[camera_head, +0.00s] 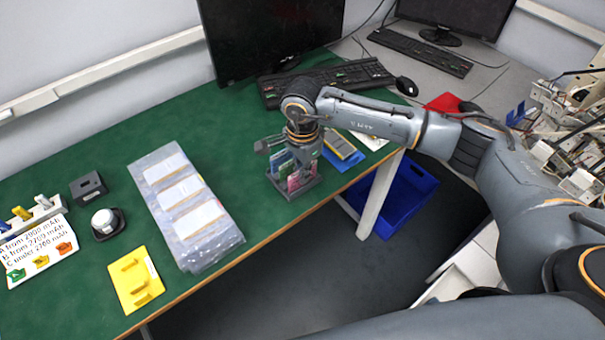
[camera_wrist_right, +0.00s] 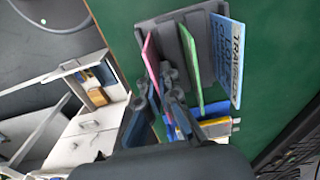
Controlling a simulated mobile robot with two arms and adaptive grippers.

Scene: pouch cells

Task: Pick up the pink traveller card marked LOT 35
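A grey card rack (camera_head: 291,190) stands on the green table near its front edge. It holds upright cards in blue, green and pink. The pink card (camera_head: 301,177) is in the right part of the rack; in the right wrist view the pink card (camera_wrist_right: 150,58) is leftmost, beside a green card (camera_wrist_right: 191,66) and a blue lettered card (camera_wrist_right: 228,60). No lot number on the pink card is readable. My right gripper (camera_wrist_right: 156,88) is over the rack, fingers apart, one to each side of the pink card's near edge; contact cannot be told. My left gripper is not in view.
A clear-bagged stack (camera_head: 190,208) and a yellow tray (camera_head: 137,280) lie left of the rack. A blue tray with a grey-yellow item (camera_head: 341,147) lies just behind right. A keyboard (camera_head: 325,82) and monitor are behind. A blue bin (camera_head: 403,200) is below the table's right end.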

